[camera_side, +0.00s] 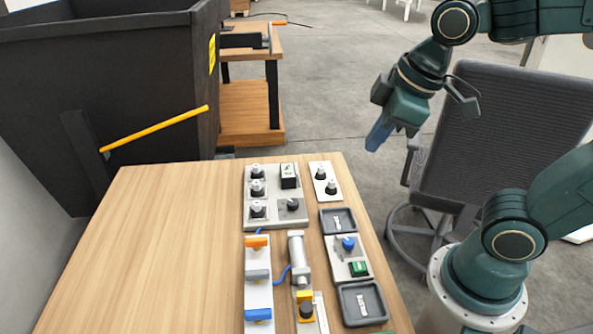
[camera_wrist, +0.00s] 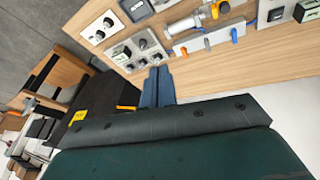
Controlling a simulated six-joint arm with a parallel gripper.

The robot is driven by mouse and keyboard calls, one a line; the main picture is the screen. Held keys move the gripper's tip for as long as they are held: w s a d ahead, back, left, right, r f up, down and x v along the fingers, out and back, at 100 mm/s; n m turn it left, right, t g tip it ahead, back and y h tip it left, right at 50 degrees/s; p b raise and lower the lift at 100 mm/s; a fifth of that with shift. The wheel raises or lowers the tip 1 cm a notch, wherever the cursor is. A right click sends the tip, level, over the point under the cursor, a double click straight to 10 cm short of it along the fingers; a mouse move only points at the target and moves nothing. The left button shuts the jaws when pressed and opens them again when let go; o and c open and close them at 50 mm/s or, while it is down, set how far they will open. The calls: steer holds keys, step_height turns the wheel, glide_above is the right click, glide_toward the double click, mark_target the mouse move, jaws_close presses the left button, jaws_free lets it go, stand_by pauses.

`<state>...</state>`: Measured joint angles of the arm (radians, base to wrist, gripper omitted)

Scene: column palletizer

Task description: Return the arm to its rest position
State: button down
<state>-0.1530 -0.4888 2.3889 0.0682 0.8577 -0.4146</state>
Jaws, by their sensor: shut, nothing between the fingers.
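My gripper (camera_side: 378,136) hangs in the air past the back right edge of the wooden table in the side view, pointing down and left. Its blue fingers are together with nothing between them. They also show shut in the wrist view (camera_wrist: 157,86), with the table top beyond them. My gripper touches nothing. The arm is raised and folded above its round base at the right.
The wooden table (camera_side: 160,250) carries knob panels (camera_side: 275,197), dark square trays (camera_side: 362,303), a lever panel (camera_side: 258,285) and a grey cylinder (camera_side: 298,258). A black bin (camera_side: 100,80) stands at the left, an office chair (camera_side: 510,120) behind my arm. The table's left half is clear.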

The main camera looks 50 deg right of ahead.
steer(key=shift+s+d+r+m+t, duration=0.15)
steer(key=shift+s+d+m, duration=0.25)
steer(key=shift+s+m, duration=0.55)
steer(key=shift+s+d+r+m+t, duration=0.1)
steer(key=shift+s+d+m+t, duration=0.2)
steer(key=shift+s+m, duration=0.65)
steer(key=shift+s+d+r+m+t, duration=0.15)
steer(key=shift+s+d+m, duration=0.3)
steer(key=shift+s+m, duration=0.5)
